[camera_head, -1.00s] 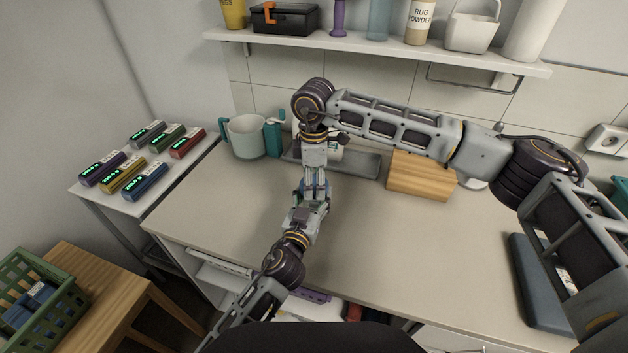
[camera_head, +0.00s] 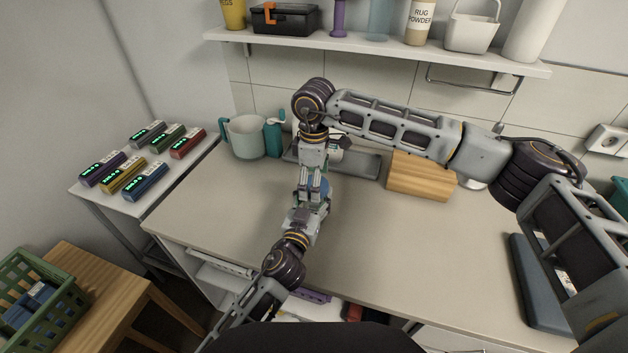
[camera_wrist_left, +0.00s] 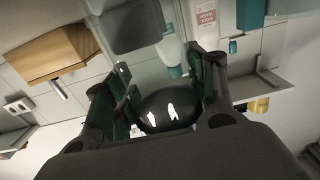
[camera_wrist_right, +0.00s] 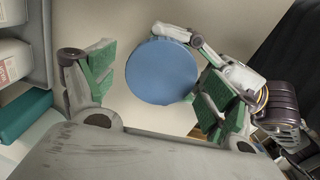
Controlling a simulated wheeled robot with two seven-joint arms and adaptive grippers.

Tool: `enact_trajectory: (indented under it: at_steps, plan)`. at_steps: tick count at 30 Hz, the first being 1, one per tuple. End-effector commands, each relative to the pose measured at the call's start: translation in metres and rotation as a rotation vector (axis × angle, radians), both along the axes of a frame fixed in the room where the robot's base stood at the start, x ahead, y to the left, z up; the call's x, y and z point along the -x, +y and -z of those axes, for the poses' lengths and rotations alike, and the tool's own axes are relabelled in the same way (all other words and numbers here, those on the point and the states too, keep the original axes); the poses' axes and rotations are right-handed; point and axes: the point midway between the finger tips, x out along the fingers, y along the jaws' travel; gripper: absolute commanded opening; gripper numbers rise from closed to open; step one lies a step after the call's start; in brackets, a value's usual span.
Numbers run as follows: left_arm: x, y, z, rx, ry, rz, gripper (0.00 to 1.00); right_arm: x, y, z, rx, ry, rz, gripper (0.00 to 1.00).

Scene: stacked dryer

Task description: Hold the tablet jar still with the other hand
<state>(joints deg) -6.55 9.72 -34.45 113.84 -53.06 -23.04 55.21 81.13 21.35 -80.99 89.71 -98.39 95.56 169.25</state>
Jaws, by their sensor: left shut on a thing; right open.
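The tablet jar shows as a round blue lid (camera_wrist_right: 162,72) from above in the right wrist view. Its dark, glossy body (camera_wrist_left: 168,112) sits between the fingers of my left gripper (camera_wrist_left: 170,85) in the left wrist view. My left gripper is shut on the jar from the side. In the head view only a bit of blue (camera_head: 323,188) shows, as the grippers cover the rest. My right gripper (camera_wrist_right: 155,88) points down over the jar from above. Its green-padded fingers are open, one on each side of the lid, with a visible gap on the left.
A grey tray (camera_head: 362,164), a wooden block (camera_head: 421,176), a pale cup (camera_head: 246,137) and a teal bottle (camera_head: 273,135) stand behind the grippers. My right arm spans the counter's back. The counter (camera_head: 420,245) front right of the grippers is clear.

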Motion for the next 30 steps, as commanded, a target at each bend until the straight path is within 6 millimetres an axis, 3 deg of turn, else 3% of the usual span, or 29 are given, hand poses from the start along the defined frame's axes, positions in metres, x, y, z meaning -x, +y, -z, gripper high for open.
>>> enact_trajectory:
  at_steps: [8, 21, 30]
  plan:
    - [0.000, 0.000, 0.000, 0.000, 0.001, -0.001, 0.00, 0.000, 0.000, -0.002, 0.001, 0.001, -0.001, 0.87]
    - [0.000, 0.001, 0.000, 0.000, 0.000, -0.002, 0.00, 0.000, 0.000, -0.038, 0.000, 0.001, -0.001, 0.87]
    - [0.000, 0.001, 0.000, 0.000, 0.000, -0.002, 0.00, 0.001, 0.000, -0.044, 0.002, 0.002, -0.001, 0.87]
